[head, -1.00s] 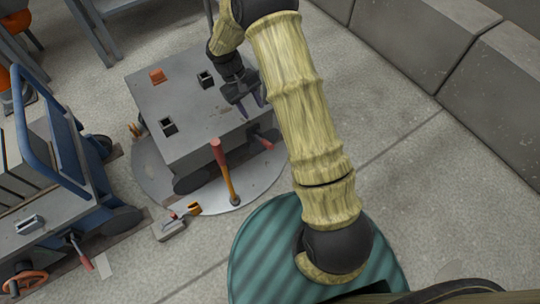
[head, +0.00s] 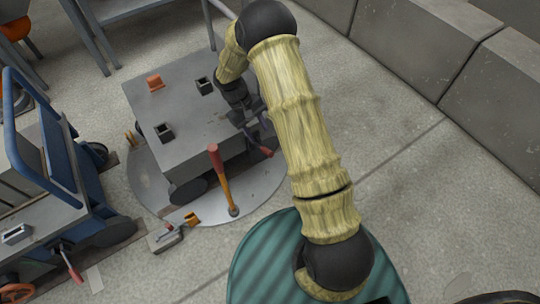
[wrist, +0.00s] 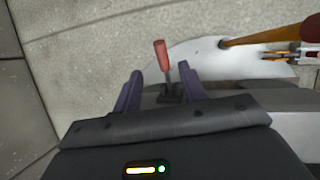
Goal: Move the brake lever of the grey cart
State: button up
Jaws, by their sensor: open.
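The grey cart (head: 190,128) is a low grey box on dark wheels, standing on a round metal plate. Its brake lever (head: 258,144), with a red grip, sticks out from the cart's right side. My gripper (head: 262,122) is open just above and behind this lever, partly hidden by my forearm. In the wrist view the lever (wrist: 162,58) rises from a dark base, and its lower part lies between the two purple fingers of my gripper (wrist: 160,82). The fingers stand apart on either side of it; I cannot tell whether they touch it.
A taller lever (head: 222,178) with a red grip and orange shaft stands at the plate's front edge. A blue cart (head: 62,155) with its own red-gripped lever (head: 72,265) is at left. Grey blocks (head: 430,50) line the right. Floor between is clear.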

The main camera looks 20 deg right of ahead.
aim_at(269, 152)
jog(key=b+x, duration=0.5)
jog(key=x, duration=0.7)
jog(key=shift+f, duration=0.1)
grip_shut()
